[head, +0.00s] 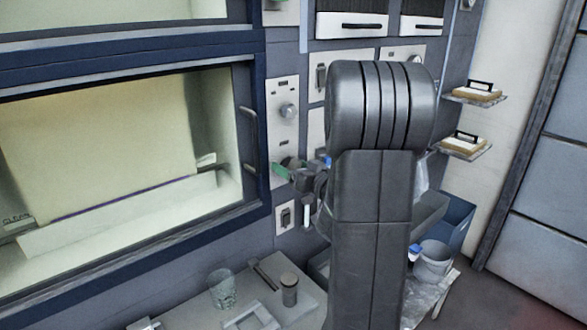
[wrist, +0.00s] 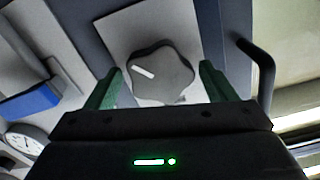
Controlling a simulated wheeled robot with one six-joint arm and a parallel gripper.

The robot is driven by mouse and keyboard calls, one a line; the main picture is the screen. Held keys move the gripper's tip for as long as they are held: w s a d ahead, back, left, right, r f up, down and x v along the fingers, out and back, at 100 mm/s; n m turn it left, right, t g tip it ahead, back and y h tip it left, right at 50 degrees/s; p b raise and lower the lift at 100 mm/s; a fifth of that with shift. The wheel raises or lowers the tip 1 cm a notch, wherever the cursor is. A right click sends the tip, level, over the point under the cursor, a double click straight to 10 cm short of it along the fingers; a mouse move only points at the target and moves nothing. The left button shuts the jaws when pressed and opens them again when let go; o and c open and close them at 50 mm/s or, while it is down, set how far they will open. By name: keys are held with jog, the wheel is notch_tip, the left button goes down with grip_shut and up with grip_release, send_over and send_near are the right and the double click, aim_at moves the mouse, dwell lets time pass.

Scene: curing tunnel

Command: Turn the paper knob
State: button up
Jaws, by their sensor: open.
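A grey lobed knob (wrist: 158,76) with a white pointer mark sits on a pale plate (wrist: 121,27) in the wrist view. My gripper (wrist: 162,84) is open, with one green finger on each side of the knob. Gaps show between the knob and both fingers; how far the tips reach along its depth is unclear. In the head view my gripper (head: 284,168) is at the lower part of the wall panel, and my arm hides much of that area. Another round knob (head: 287,111) is higher on the panel. No readable label names either knob.
A dark door handle (wrist: 259,72) stands close to one finger in the wrist view; the glazed cabinet (head: 258,120) is left of the panel. A blue block (wrist: 29,102) and a round gauge (wrist: 22,145) lie on the other side. A bench below holds a cup (head: 222,290).

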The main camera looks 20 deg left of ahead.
jog(key=b+v, duration=0.2)
jog(key=v, duration=1.1)
jog(key=shift+s+d+b, duration=0.25)
jog(key=shift+d+b, duration=0.05)
jog(key=shift+b, duration=0.1)
jog(key=p+x, duration=0.3)
jog(key=x, duration=1.1)
jog(key=shift+d, duration=0.1)
